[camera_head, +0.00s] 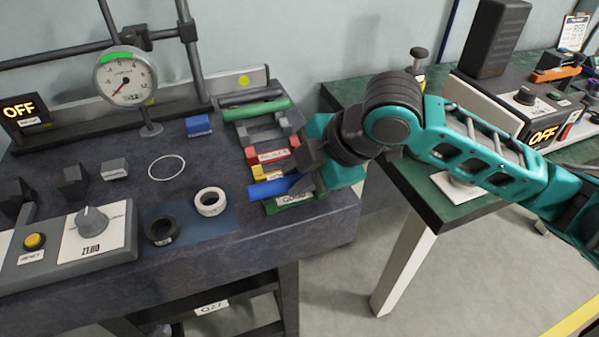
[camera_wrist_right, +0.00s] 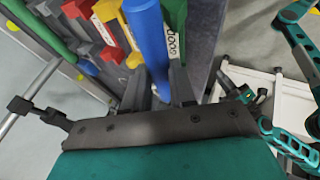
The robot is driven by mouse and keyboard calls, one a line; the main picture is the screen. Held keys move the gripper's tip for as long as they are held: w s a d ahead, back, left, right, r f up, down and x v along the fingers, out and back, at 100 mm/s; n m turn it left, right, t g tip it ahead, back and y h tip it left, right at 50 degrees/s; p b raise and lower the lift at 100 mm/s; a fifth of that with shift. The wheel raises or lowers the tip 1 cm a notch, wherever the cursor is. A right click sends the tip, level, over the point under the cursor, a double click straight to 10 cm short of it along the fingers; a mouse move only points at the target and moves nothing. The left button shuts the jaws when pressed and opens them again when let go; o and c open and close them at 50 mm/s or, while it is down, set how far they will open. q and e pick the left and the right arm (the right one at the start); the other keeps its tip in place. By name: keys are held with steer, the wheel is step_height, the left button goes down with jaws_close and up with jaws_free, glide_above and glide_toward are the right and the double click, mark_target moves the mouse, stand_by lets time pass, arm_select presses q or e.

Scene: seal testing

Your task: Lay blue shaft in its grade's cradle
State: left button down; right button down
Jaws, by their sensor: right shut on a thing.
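The blue shaft (camera_head: 268,188) is held by my right gripper (camera_head: 308,180), which is shut on it. In the right wrist view, the blue shaft (camera_wrist_right: 148,40) runs up from between the fingers (camera_wrist_right: 160,88). It is over the near end of the cradle rack, beside a green cradle (camera_head: 290,200) with a label that seems to read GOOD, whose label also shows in the wrist view (camera_wrist_right: 172,40). Whether the shaft touches the cradle I cannot tell. A yellow cradle (camera_head: 262,173) and a red cradle (camera_head: 268,155) lie behind. My left gripper is not seen.
A green shaft (camera_head: 257,110) and a dark shaft (camera_head: 252,97) lie at the rack's far end. A black ring (camera_head: 162,231) and a white ring (camera_head: 210,201) lie on a blue mat left of the rack. A dial gauge (camera_head: 125,77) stands behind. A green-topped table (camera_head: 435,205) stands right.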

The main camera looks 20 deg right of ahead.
arm_select(q)
steer(key=shift+s+f, duration=0.1)
arm_select(e)
steer(key=shift+f, duration=0.3)
steer(key=c, duration=0.9)
jaws_free()
steer(key=shift+f, duration=0.1)
steer(key=shift+o, duration=0.3)
steer(key=shift+f, duration=0.1)
steer(key=shift+s+d+r, duration=0.15)
steer(key=shift+d+r, duration=0.05)
steer(key=shift+r, duration=0.25)
arm_select(q)
steer(key=p, duration=0.1)
steer(key=a+r+p, duration=0.1)
steer(key=p, duration=0.1)
steer(key=shift+s+a+y, duration=0.15)
steer(key=shift+s+y, duration=0.15)
steer(key=shift+s, duration=0.05)
arm_select(e)
steer(key=v, duration=1.2)
arm_select(q)
steer(key=shift+r, duration=0.2)
arm_select(e)
steer(key=shift+a, duration=0.1)
